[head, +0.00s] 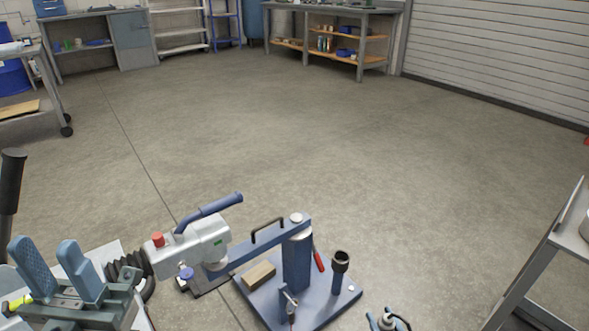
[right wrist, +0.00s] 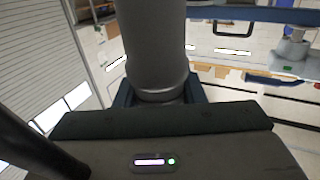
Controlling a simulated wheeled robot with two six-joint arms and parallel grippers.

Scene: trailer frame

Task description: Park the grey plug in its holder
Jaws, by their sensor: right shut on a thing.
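A thick dark grey cylinder (right wrist: 155,45), which I take to be the grey plug, fills the top middle of the right wrist view. My right gripper (right wrist: 158,100) is shut on it, its blue fingers showing at the sides. A dark round cup (head: 341,260), open at the top, stands on a blue post and may be the holder. My left gripper (head: 62,272) is open at lower left, with two blue-grey fingers apart and nothing seen between them.
A white coupling head (head: 200,243) with a red knob and blue handle joins a blue beam (head: 265,240). Black coiled cable (head: 135,275) lies beside my left gripper. A small grey fitting (head: 388,321) shows at the bottom edge. A grey cart (head: 540,255) stands right; the floor beyond is clear.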

